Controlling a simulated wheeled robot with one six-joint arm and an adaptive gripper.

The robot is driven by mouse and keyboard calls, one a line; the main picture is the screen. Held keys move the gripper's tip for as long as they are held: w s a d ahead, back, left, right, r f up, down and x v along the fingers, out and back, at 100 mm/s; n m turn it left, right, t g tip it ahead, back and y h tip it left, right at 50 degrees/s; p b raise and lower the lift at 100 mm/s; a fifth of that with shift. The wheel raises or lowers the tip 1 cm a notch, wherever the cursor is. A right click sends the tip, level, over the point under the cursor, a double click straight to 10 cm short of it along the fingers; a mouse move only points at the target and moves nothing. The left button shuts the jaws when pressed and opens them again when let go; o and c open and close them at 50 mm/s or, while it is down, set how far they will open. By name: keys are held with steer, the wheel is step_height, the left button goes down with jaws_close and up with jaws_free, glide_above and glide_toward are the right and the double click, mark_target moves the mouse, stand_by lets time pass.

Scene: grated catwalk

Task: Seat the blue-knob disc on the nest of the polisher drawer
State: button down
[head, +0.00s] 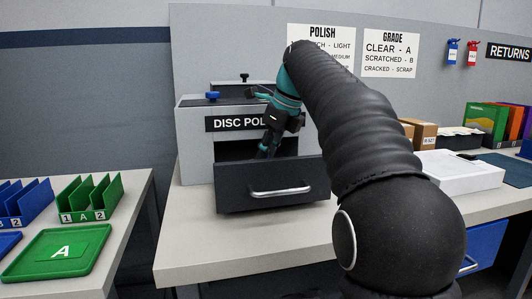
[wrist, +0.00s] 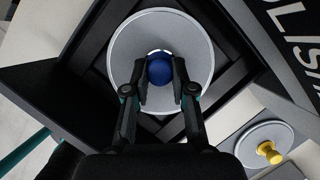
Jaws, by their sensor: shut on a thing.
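My gripper (wrist: 160,88) is shut on the blue knob (wrist: 159,68) of a round light-grey disc (wrist: 125,45). In the wrist view the disc is over the open black polisher drawer (wrist: 55,85), roughly level with its walls in the picture. The disc hides the nest under it, and I cannot tell whether the two touch. In the head view the drawer front (head: 235,191) is pulled out from the grey disc polisher (head: 196,150). My gripper (head: 267,146) reaches down behind that front, and the disc is hidden there.
A disc with a yellow knob (wrist: 270,152) lies beside the drawer in the wrist view. The bench (head: 215,245) is clear in front of the polisher. A green tray (head: 85,258) marked A stands left, and a white box (head: 460,173) stands right.

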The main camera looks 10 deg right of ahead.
steer(key=shift+f, duration=0.2)
stand_by(0.5)
steer(key=shift+f+b, duration=0.6)
steer(key=shift+f, duration=0.3)
steer(key=shift+c, duration=2.4)
jaws_free()
steer(key=shift+r, duration=0.15)
steer(key=shift+r+p, duration=0.65)
steer(key=shift+r, duration=3.2)
